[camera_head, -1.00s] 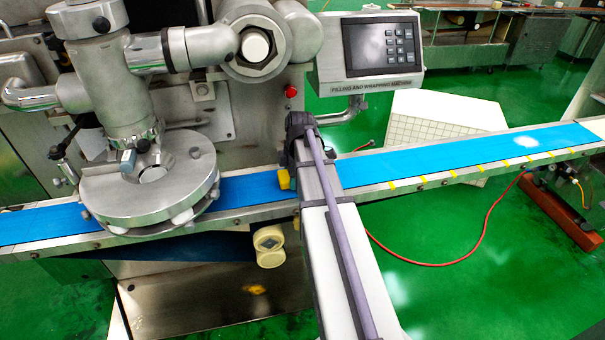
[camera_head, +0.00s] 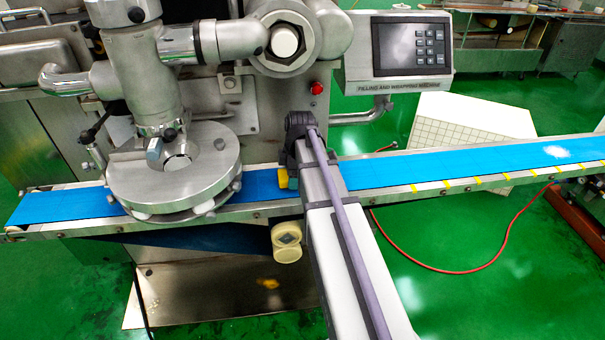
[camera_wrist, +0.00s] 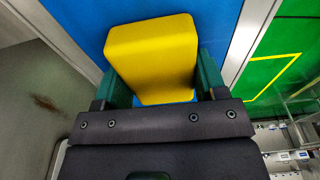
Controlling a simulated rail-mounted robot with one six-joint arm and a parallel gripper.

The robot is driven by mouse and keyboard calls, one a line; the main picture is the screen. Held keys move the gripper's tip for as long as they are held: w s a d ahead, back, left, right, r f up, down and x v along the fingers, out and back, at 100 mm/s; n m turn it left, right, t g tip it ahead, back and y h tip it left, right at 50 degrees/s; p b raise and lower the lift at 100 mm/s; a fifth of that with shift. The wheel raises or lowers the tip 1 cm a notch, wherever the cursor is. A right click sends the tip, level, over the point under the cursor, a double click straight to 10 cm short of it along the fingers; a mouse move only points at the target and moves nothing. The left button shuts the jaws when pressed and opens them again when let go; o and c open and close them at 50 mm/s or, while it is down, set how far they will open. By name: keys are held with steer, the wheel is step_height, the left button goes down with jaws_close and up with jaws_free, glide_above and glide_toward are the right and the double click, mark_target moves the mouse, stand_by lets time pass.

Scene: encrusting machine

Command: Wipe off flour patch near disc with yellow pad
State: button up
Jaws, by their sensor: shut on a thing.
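My gripper (camera_wrist: 155,75) is shut on the yellow pad (camera_wrist: 152,55), which sits between its two green fingers over the blue belt. In the head view the pad (camera_head: 282,178) shows only as a small yellow piece beside my arm, low over or on the belt; contact cannot be told. The round metal disc (camera_head: 175,190) is a short way left of the pad. The belt (camera_head: 262,185) between disc and pad looks plain blue. A white flour patch (camera_head: 569,152) lies on the far right of the belt. My arm hides some belt just right of the pad.
The metal machine with its pipes stands behind the belt at left. A control panel (camera_head: 412,46) overhangs behind my arm. A metal rail with yellow marks (camera_head: 478,181) edges the belt. A cream roller knob (camera_head: 287,241) is below the belt. A red hose lies on the green floor.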

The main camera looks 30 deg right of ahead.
steer(key=shift+w+a, duration=0.3)
steer(key=shift+a, duration=0.35)
steer(key=shift+r, duration=0.1)
step_height(320, 180, up, 6)
steer(key=p, duration=0.6)
steer(key=shift+d, duration=0.1)
step_height(320, 180, up, 3)
steer(key=p, duration=0.3)
